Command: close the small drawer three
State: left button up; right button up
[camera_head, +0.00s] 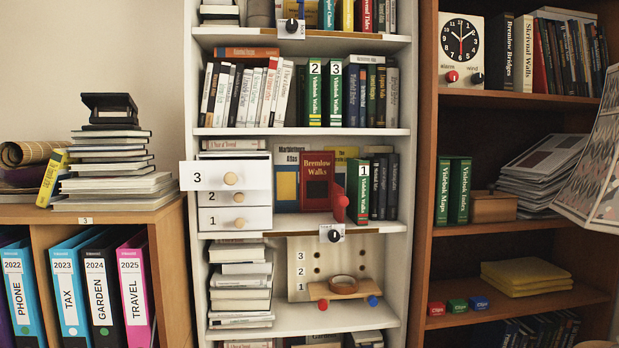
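A small white three-drawer unit stands on a shelf of the white bookcase. Its top drawer, drawer three (226,178), carries a "3" label and a round light wooden knob (230,178). Drawer three is pulled out and its front stands forward of the others. Drawer two (234,197) and drawer one (235,219) below look shut, each with its own knob. The inside of drawer three is hidden by its front. Neither of my grippers is in view.
A red "Bremlow" book (317,181) and a green book marked 1 (357,191) stand right of the drawers. A pegboard with a small wooden shelf (343,288) is below. A low wooden cabinet (162,245) with binders and a book stack stands at left.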

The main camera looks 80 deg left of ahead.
aim_at(210, 175)
jog(key=u, duration=4.4)
jog(key=i, duration=0.15)
jog(key=z, duration=0.45)
